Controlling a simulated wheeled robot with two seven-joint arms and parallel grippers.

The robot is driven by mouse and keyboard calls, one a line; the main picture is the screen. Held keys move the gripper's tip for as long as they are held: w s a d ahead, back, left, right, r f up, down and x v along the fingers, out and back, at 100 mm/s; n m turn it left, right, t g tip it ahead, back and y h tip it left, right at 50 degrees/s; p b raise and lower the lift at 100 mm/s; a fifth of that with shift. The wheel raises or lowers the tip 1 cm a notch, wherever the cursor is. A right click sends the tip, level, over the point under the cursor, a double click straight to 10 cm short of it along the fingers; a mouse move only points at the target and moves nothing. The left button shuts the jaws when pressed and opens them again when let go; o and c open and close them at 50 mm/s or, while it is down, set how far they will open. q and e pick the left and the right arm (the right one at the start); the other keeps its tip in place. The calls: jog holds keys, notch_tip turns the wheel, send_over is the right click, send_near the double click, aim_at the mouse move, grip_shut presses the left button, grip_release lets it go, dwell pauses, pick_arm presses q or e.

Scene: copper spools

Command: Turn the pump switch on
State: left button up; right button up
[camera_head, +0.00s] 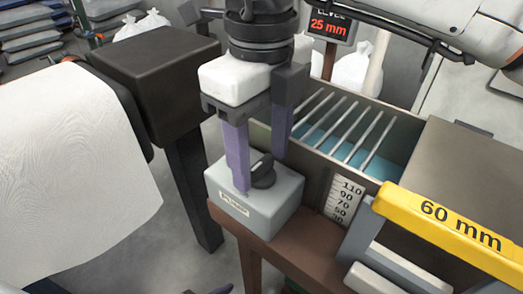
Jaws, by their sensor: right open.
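The pump switch is a grey box (250,205) with a label on its front that seems to read PUMP. A black rotary knob (264,174) stands on its top. My right gripper (260,172) points down over the box with its two purple fingers apart. One finger is at the left of the knob, close to the box top. The other is behind the knob, and its tip is partly hidden. I cannot tell whether the fingers touch the knob, or which setting it points to.
The box sits on a brown stand (290,240) beside a tank with metal rods (345,130), blue liquid and a scale (345,197). A display (330,24) reads 25 mm. A yellow 60 mm bar (450,232) is at right. A white sheet (75,170) hangs at left.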

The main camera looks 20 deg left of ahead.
aim_at(261, 162)
notch_tip(261, 162, up, 10)
jog(key=p, duration=0.1)
jog(key=shift+r, duration=0.15)
dwell(0.5)
